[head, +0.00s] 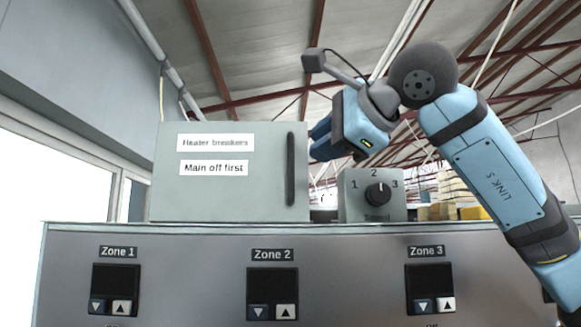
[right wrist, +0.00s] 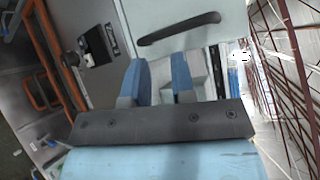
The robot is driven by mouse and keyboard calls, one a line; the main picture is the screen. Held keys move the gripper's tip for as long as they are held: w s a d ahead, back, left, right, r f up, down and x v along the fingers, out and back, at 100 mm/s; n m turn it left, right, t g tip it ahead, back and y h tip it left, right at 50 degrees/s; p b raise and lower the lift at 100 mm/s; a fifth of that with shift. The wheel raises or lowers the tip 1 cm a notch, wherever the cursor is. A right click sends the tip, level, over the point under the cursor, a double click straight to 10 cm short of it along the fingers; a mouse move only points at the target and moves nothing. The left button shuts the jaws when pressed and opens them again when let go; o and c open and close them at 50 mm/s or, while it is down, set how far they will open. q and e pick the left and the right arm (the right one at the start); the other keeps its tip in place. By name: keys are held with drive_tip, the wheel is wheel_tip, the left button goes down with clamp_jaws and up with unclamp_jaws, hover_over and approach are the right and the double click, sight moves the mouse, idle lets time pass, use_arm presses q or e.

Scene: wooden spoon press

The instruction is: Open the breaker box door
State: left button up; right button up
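The breaker box (head: 230,190) is a grey-green box standing on top of a metal panel in the head view, with labels reading "Heater breakers" and "Main off first". Its door looks closed. A dark vertical bar handle (head: 290,168) is on the door's right side; it also shows beyond the fingertips in the right wrist view (right wrist: 178,29). My right gripper (head: 320,140) is just right of the handle. In the right wrist view its two blue fingers (right wrist: 158,75) stand apart with nothing held between them; the handle is not between them. My left gripper is not in view.
A grey switch box with a black knob (head: 378,194), marked 1, 2 and 3, stands right of the breaker box. Below is the metal panel (head: 190,285) with Zone 1, Zone 2 and Zone 3 controls. Yellowish stacked items (head: 450,200) are farther back at right.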

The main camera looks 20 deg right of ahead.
sight(297, 146)
drive_tip(key=s+d+m+y+b, duration=0.4)
drive_tip(key=d+m+y, duration=0.1)
drive_tip(key=m, duration=0.7)
use_arm(q)
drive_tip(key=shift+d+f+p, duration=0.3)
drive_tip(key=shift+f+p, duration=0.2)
drive_tip(key=shift+p, duration=1.2)
use_arm(e)
drive_tip(key=shift+t, duration=0.4)
drive_tip(key=shift+r+x, duration=0.1)
drive_tip(key=shift+x, duration=3.1)
drive_tip(key=shift+r+x, duration=0.15)
drive_tip(key=shift+x, duration=3)
